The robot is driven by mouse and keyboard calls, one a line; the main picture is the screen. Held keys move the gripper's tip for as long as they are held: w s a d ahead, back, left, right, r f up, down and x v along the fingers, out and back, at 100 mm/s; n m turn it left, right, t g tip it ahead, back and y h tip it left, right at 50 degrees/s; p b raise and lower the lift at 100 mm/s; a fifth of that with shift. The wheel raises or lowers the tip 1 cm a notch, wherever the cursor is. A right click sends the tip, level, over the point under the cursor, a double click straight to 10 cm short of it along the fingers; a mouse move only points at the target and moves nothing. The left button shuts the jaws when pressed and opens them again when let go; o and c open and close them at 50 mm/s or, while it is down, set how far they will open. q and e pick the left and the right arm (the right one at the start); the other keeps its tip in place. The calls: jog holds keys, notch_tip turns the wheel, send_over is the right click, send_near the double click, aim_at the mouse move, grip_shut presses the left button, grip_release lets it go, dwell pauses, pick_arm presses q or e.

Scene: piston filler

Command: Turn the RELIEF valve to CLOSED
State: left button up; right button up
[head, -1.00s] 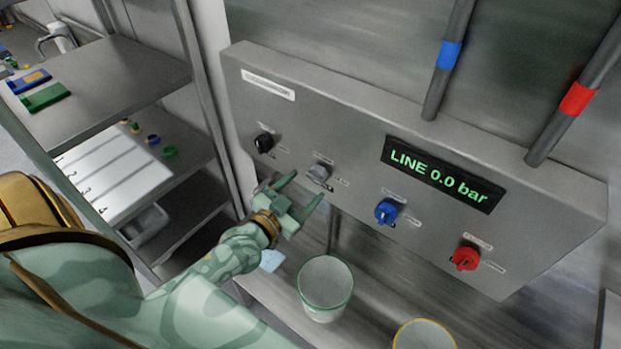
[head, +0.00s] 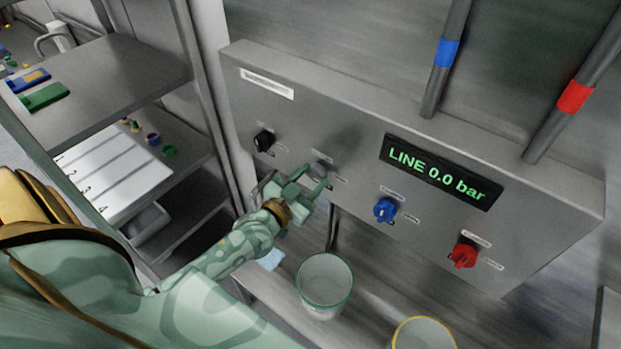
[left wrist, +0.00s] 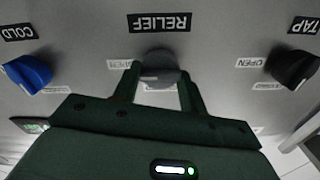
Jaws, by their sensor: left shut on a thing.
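The grey RELIEF valve knob (head: 321,167) is on the front of the steel panel, between a black knob and a blue knob. In the left wrist view the knob (left wrist: 160,68) sits at the RELIEF label (left wrist: 160,22), which appears upside down. My left gripper (head: 312,176) has its fingers at the knob, one on each side, and is shut on it. The fingers hide part of the knob and the pointer cannot be read. Small position labels lie around it; one beside it reads partly as OPEN. My right gripper is not in view.
The black TAP knob (left wrist: 292,68) and the blue COLD knob (left wrist: 28,72) flank it. A red knob (head: 463,255) is further right. The display (head: 440,172) reads LINE 0.0 bar. A green-rimmed bucket (head: 325,282) and a yellow-rimmed one (head: 423,334) stand below. Shelves (head: 100,85) are left.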

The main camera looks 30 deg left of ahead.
pick_arm(q)
jog(key=shift+n, duration=0.3)
jog(key=n+p, duration=0.2)
jog(key=n, duration=0.1)
jog(key=shift+n, duration=0.4)
jog(key=n+p, duration=0.2)
jog(key=n, duration=0.3)
jog(key=shift+n, duration=0.3)
jog(key=n, duration=0.3)
jog(key=shift+a+f, duration=0.1)
jog(key=n, duration=0.4)
jog(key=shift+n, duration=0.3)
jog(key=o, duration=1)
